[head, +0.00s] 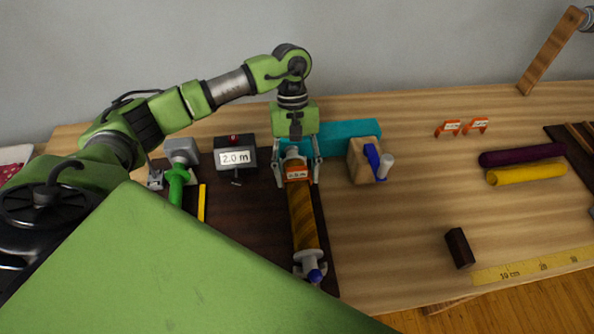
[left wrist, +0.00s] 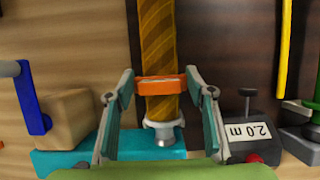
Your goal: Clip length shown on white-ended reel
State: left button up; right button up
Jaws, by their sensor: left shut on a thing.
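The white-ended reel (head: 303,217), wound in gold-brown striped material, lies lengthwise on the dark mat, with a white flange at its far end. It also shows in the left wrist view (left wrist: 160,38). My left gripper (head: 297,178) points down over the far end of the reel and is shut on an orange clip (head: 297,174). In the left wrist view the clip (left wrist: 161,85) lies across the reel, between the fingertips (left wrist: 162,92). I cannot tell whether it is fully seated. A dark display box (head: 235,156) reads 2.0 m. My right gripper is not in view.
A teal block (head: 345,136) and a wooden block with a blue crank (head: 364,161) stand right of the gripper. Two orange clips (head: 447,128) (head: 475,125) stand at the back right, near purple (head: 522,155) and yellow (head: 527,173) rolls.

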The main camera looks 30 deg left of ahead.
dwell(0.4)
pick_arm(q)
jog(key=o, duration=0.9)
jog(key=shift+r, duration=0.15)
jog(key=v, duration=1.1)
jog(key=shift+w+a+r, duration=0.1)
jog(key=shift+w+r, duration=0.05)
jog(key=shift+r, duration=0.2)
